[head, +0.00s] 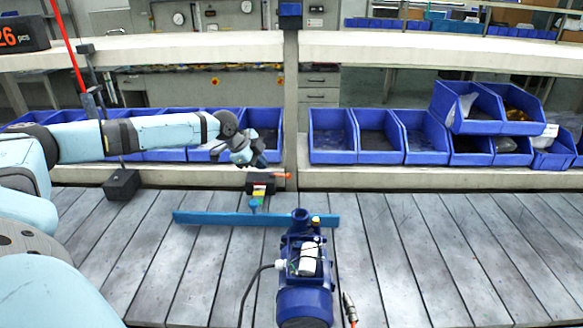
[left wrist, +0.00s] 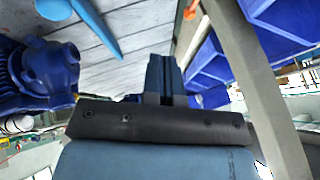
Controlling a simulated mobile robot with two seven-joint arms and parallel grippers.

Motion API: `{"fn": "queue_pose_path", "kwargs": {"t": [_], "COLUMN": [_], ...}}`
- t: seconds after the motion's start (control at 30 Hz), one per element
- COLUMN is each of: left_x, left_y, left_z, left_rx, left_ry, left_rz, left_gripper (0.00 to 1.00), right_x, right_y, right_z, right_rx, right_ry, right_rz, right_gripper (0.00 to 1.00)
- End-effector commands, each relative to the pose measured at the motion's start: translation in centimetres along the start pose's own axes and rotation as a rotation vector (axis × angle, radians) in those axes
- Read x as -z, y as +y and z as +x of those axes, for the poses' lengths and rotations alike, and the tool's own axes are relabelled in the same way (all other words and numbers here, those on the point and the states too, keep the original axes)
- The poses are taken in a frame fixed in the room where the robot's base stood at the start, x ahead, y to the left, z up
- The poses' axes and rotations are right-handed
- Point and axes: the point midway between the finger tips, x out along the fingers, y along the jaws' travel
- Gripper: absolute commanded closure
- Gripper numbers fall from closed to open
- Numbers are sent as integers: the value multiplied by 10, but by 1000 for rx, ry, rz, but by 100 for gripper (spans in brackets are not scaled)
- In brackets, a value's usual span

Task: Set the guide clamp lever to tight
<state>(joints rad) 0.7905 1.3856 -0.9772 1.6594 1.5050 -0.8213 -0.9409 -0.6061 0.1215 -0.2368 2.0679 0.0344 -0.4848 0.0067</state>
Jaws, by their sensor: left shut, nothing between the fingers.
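The guide clamp (head: 250,184) is a small dark block at the conveyor's back edge, with a coloured label on its front. Its lever (head: 281,175) has an orange tip and lies roughly level, pointing right. A blue guide rail (head: 213,218) runs across the slats in front of it. My left gripper (head: 259,161) is just above and behind the clamp, close to the lever; I cannot tell whether they touch. My right gripper is not in view.
A blue pump (head: 305,300) with a cable stands on the slatted conveyor (head: 430,250), in front of the rail. Blue bins (head: 333,135) line the shelf behind, and a pale post (head: 291,100) rises near my left gripper. The slats at right are clear.

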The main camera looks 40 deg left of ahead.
Motion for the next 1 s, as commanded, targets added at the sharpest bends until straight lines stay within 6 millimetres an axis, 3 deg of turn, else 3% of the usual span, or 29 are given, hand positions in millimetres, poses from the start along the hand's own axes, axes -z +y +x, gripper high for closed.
{"fn": "queue_pose_path", "kwargs": {"t": [0.17, 0.57, 0.73, 1.0], "left_x": [1, 2, -1, -3], "left_y": [1, 0, -22, -32], "left_z": [19, 102, 115, 123], "left_rx": [-2, -1, 1, 0], "left_ry": [2, 2, 1, 0], "left_rz": [-1, 0, -2, 0], "left_gripper": [100, 100, 100, 100], "right_x": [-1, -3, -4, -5], "right_y": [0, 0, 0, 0], "right_z": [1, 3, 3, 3], "right_rx": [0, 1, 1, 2], "right_ry": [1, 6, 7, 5], "right_rz": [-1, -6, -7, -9], "right_gripper": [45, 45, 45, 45]}}
